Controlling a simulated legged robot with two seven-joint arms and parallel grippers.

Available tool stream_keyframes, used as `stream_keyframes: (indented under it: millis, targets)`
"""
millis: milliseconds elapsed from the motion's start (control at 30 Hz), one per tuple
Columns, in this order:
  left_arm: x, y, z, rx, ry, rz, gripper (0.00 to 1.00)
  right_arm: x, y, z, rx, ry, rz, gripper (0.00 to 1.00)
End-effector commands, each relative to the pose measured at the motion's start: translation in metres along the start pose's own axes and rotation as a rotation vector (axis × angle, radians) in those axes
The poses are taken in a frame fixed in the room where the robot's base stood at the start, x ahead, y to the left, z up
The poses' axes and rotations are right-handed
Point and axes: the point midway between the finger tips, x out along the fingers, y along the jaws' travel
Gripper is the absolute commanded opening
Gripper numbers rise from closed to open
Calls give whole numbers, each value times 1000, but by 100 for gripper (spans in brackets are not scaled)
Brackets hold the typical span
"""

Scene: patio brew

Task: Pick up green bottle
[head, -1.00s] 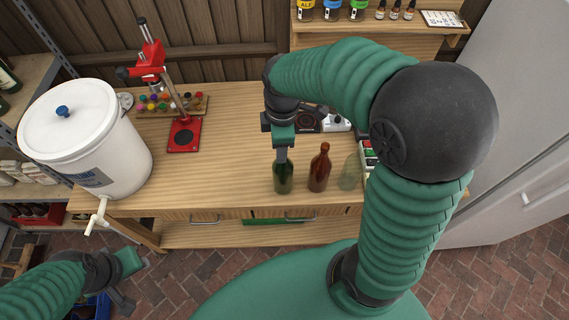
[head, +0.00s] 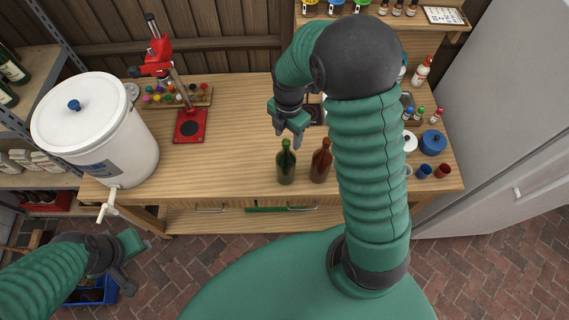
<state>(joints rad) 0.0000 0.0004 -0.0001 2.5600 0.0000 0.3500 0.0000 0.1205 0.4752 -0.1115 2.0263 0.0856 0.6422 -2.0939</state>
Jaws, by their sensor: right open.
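The green bottle (head: 286,164) stands upright near the front edge of the wooden table. A brown bottle (head: 320,162) stands upright just to its right. My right gripper (head: 288,141) is open, just above and behind the green bottle's neck in the picture; whether its fingers touch the neck is unclear. My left gripper (head: 138,262) is low at the left, in front of the table and far from the bottles; its finger opening is hard to make out.
A white bucket (head: 100,125) with a tap stands at the table's left. A red bottle capper (head: 190,125) and a rack of colored caps (head: 178,96) are behind. Small cups and a blue pot (head: 433,142) are at the right. The table (head: 235,150) is clear left of the bottles.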

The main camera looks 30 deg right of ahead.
Motion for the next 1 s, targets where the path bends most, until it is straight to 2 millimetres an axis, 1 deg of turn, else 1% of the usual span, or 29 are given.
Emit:
stream_keyframes:
  millis: [33,100,233,333,500,900,1000]
  targets:
    - [-9,0,-2,0,0,0,36,3,0,-3,-2,2,-7,53]
    - [-18,0,-4,0,0,0,36,15,3,-8,-2,3,-9,53]
    - [-23,0,-6,0,1,0,36,38,5,-8,0,1,-6,53]
    - [-23,0,-6,0,0,0,36,46,5,-8,0,0,-3,53]
    - [-22,0,-5,0,0,0,36,46,6,-8,0,0,-1,53]
    - [-22,0,-5,0,0,0,36,46,6,-8,0,0,-2,0]
    - [-22,0,-5,0,0,0,36,45,6,-8,0,0,-2,0]
